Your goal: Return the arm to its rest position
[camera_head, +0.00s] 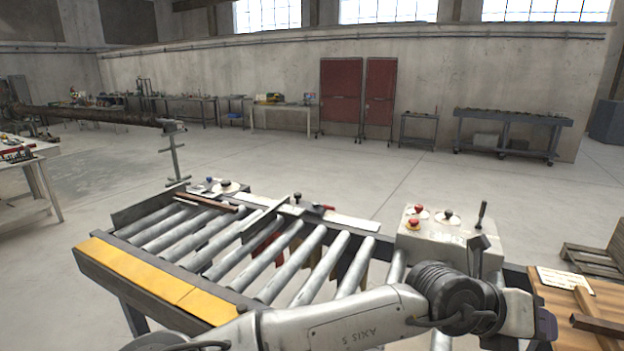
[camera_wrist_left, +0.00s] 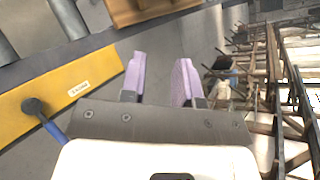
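My left arm (camera_head: 340,320) reaches across the bottom of the head view from left to right, in front of the roller table. The gripper is clear of the roller table. My right gripper shows in neither view.
The roller table (camera_head: 135,275) with a yellow front plate lies left of the wrist. A control box (camera_head: 440,235) with red buttons and a lever stands just behind the wrist. Wooden boards (camera_head: 565,305) lie close at the right. The floor beyond is open.

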